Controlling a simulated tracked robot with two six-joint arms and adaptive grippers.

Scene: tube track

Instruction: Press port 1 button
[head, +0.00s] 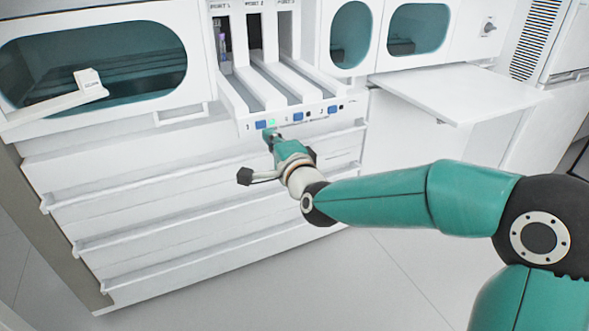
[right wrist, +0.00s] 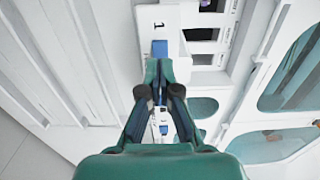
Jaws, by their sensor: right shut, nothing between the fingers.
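The port 1 button is a small blue square (head: 261,125) beside the number 1 on the front edge of the white port unit, with a lit green light (head: 272,122) to its right. In the right wrist view the blue button (right wrist: 159,47) shows just past my fingertips, under the number 1. My right gripper (head: 268,136) is shut and empty, its tips right at or just below the button. It also shows in the right wrist view (right wrist: 158,68). I cannot tell whether the tips touch the button. My left gripper is not in view.
Blue buttons for port 2 (head: 298,117) and port 3 (head: 332,110) sit to the right along the same edge. A tube (head: 222,46) stands in the port 1 slot. White drawers (head: 190,200) lie below, and a white shelf (head: 445,92) juts out at right.

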